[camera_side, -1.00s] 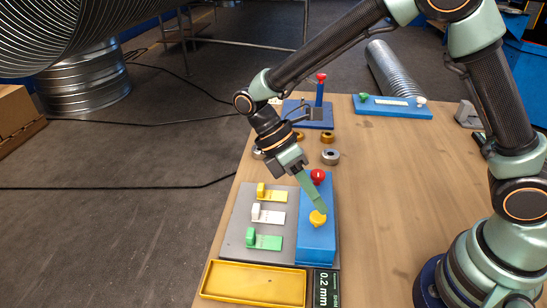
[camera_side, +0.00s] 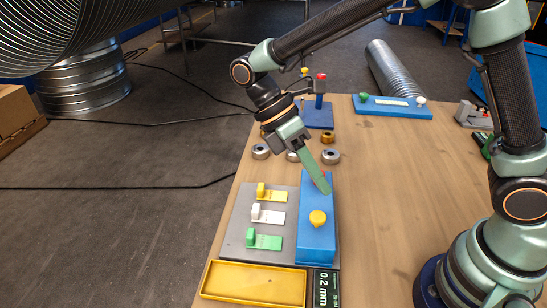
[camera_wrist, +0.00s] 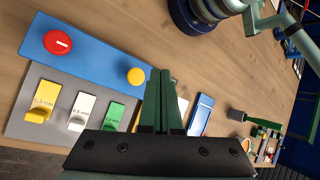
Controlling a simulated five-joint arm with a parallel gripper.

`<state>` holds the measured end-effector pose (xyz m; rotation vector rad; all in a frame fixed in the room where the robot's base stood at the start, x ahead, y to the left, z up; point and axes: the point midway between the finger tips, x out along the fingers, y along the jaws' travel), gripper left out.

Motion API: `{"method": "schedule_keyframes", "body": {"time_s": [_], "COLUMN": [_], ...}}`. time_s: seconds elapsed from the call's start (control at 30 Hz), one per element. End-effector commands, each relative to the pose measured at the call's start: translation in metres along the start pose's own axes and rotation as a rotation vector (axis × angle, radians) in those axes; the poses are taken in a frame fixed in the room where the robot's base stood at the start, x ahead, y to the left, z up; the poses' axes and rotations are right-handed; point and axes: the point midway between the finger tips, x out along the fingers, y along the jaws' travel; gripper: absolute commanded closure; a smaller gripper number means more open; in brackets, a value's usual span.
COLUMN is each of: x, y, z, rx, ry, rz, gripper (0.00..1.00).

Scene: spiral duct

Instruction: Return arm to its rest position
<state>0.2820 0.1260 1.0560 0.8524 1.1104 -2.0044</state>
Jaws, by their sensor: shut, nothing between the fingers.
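My gripper (camera_side: 324,186) is shut and empty, its green fingers pointing down above the blue block (camera_side: 317,245) of the control panel. In the wrist view my gripper (camera_wrist: 163,75) shows its two green fingers pressed together. In that view the red button (camera_wrist: 58,42) and the yellow knob (camera_wrist: 136,76) sit on the blue block. In the side view the yellow knob (camera_side: 318,217) is in plain sight, below and left of the fingertips, while the red button is mostly hidden behind the fingers.
Yellow, white and green tabs (camera_side: 266,216) stand on the grey plate. A yellow tray (camera_side: 253,283) lies at the table's front. Several metal rings (camera_side: 328,157) and a blue stand (camera_side: 313,115) are behind. A spiral duct (camera_side: 391,70) lies at the back.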

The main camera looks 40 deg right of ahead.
Motion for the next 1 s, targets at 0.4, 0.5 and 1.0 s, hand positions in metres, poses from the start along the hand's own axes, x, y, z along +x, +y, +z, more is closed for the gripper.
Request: {"method": "schedule_keyframes", "body": {"time_s": [0.4, 0.5, 1.0], "x": [0.0, -0.004, -0.033], "y": [0.0, 0.001, 0.011], "z": [0.001, 0.008, 0.088], "rx": [0.007, 0.051, 0.67], "ry": [0.006, 0.046, 0.598], "rz": [0.004, 0.028, 0.292], "gripper": [1.0, 1.0, 1.0]}}
